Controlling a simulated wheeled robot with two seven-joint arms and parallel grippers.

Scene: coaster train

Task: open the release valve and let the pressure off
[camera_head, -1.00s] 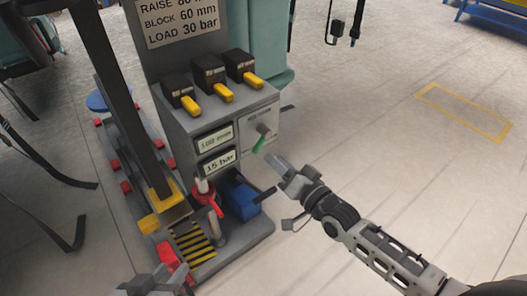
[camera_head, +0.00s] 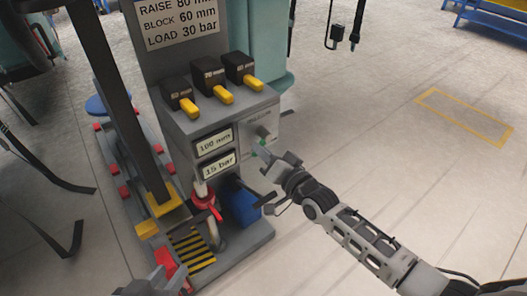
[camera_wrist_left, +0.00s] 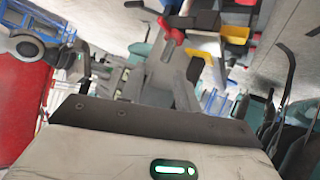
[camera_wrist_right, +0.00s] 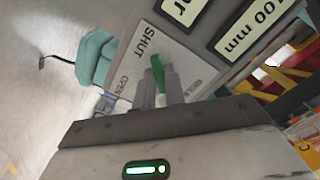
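The grey pump stand has a valve plate (camera_head: 257,127) on its right face. A short green lever (camera_wrist_right: 158,72) sits on it, beside the printed words SHUT and OPEN. My right gripper (camera_head: 277,154) is at this lever. Its fingertips look apart, one on each side of the lever; I cannot tell if they touch it. In the head view the gripper partly hides the lever (camera_head: 261,146). Two displays read 100 mm (camera_head: 214,141) and 15 bar (camera_head: 218,165). My left gripper (camera_head: 160,280) is low at the bottom edge, near a red part (camera_head: 166,262), and looks open and empty.
A dark slanted post (camera_head: 118,100) stands at left. The floor at right (camera_head: 400,170) is clear.

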